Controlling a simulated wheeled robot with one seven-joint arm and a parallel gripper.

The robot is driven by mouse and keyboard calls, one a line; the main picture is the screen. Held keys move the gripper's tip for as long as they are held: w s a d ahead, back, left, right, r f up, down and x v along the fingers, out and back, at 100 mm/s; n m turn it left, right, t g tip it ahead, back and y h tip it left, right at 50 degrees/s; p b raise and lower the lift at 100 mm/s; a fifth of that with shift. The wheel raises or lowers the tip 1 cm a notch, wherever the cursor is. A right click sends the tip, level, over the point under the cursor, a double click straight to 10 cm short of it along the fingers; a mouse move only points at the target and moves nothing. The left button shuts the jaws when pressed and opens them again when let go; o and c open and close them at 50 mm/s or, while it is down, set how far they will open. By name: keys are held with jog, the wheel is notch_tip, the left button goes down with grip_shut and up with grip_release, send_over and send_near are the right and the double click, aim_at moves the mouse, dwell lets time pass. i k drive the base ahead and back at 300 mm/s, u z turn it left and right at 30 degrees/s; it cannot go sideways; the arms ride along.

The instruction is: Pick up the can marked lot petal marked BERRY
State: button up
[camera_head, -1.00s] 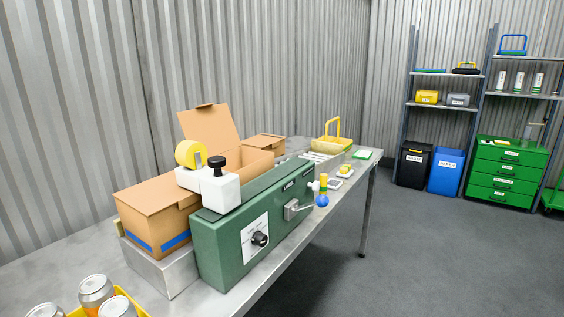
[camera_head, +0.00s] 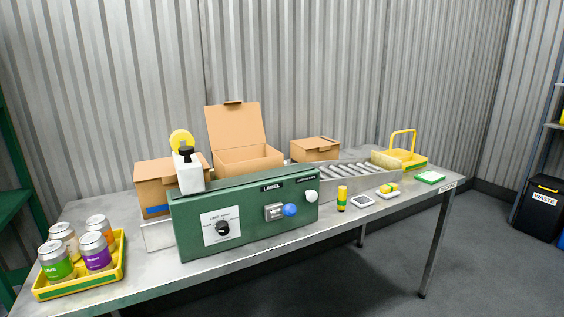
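Several silver-topped cans stand upright in a yellow tray (camera_head: 118,274) at the left end of the table. The front right can (camera_head: 97,254) has a purple label with small white lettering that I cannot read for sure. The front left can (camera_head: 56,262) has a green label. The back right can (camera_head: 98,227) looks orange. The back left can (camera_head: 63,236) is partly hidden behind the front ones. No lot mark, petal or otherwise, can be made out at this size. My gripper is not in view.
A green machine (camera_head: 245,222) with a dial and blue knob stands right of the tray on the metal table (camera_head: 150,272). Cardboard boxes (camera_head: 240,160) and a roller conveyor (camera_head: 350,174) are behind it. A yellow basket (camera_head: 410,156) is at the far right. Floor in front is clear.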

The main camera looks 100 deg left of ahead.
aim_at(93, 248)
jog(key=u, duration=0.15)
jog(key=i, duration=0.7)
jog(key=u, duration=3.85)
jog(key=i, duration=1)
jog(key=z, duration=0.85)
